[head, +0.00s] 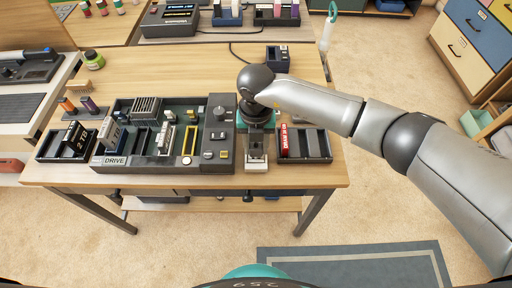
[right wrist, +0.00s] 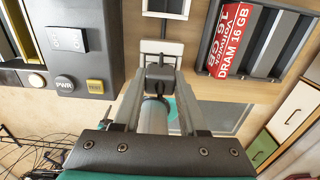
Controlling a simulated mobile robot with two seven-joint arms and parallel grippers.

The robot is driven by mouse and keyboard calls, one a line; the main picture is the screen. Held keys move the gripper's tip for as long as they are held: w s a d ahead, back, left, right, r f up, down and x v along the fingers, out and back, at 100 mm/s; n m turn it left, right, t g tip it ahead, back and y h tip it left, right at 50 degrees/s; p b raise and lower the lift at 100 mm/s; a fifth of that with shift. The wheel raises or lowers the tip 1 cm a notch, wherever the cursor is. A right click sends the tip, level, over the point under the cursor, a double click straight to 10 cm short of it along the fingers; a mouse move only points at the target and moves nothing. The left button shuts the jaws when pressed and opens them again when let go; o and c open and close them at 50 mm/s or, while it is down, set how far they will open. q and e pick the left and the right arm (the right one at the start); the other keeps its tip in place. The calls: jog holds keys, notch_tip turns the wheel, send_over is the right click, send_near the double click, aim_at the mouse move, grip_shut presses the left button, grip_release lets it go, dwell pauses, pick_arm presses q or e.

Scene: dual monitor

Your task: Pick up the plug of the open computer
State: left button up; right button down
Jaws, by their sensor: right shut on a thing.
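The open computer (head: 165,135) is a dark case without a lid on the desk, marked DRIVE, with several parts inside. Its right panel, with PWR button (right wrist: 64,82), shows at the left of the right wrist view. My right gripper (head: 257,160) points down just right of the case, over the desk. In the right wrist view, its fingers (right wrist: 160,82) are shut on a dark plug (right wrist: 160,74) with a thick grey cable. A pale plate (right wrist: 161,48) lies just beyond the plug; I cannot tell whether they touch. My left gripper is not in view.
Another parts tray (head: 66,147) is left of the computer. A small dark box (head: 278,57) stands behind. The desk's front edge (head: 240,184) is near.

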notch_tip(320, 180, up, 18)
jog(key=p, duration=0.3)
notch_tip(320, 180, up, 5)
jog(key=p, duration=0.3)
send_over(256, 146)
jog(key=shift+f, duration=0.1)
dwell(0.3)
